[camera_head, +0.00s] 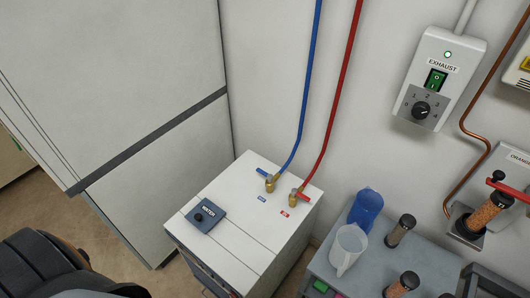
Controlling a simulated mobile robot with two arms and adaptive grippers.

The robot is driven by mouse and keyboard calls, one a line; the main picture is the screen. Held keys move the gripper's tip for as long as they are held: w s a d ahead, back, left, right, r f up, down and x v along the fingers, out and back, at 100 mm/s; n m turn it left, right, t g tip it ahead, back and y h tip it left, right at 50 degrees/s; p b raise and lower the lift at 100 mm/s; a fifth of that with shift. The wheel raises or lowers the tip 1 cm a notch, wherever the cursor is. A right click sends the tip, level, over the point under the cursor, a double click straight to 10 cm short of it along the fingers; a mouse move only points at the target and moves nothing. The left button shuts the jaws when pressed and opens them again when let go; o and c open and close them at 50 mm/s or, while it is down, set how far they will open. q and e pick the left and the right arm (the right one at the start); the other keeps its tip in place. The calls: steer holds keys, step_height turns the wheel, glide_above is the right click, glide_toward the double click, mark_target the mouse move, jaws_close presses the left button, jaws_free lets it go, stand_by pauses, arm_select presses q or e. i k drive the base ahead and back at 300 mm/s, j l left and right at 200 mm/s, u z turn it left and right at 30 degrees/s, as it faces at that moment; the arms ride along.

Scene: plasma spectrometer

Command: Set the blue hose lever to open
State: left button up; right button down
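The blue hose lever (262,172) is a short blue handle on a brass valve (270,184) on top of a white cabinet (240,207). The handle points to the left and slightly back from the valve. The blue hose (304,90) rises from this valve up the wall. A small blue label (262,199) lies in front of it. Neither gripper can be made out, and nothing touches the lever.
Right of it, a red lever (304,196) sits on a second brass valve with a red hose (341,85). A dark switch box (205,216) is at the cabinet's left. A grey table (325,272) holds a blue jug (366,208) and a clear jug (348,246). A dark shape fills the lower left corner.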

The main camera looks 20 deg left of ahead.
mark_target(270, 177)
steer(key=u, duration=0.8)
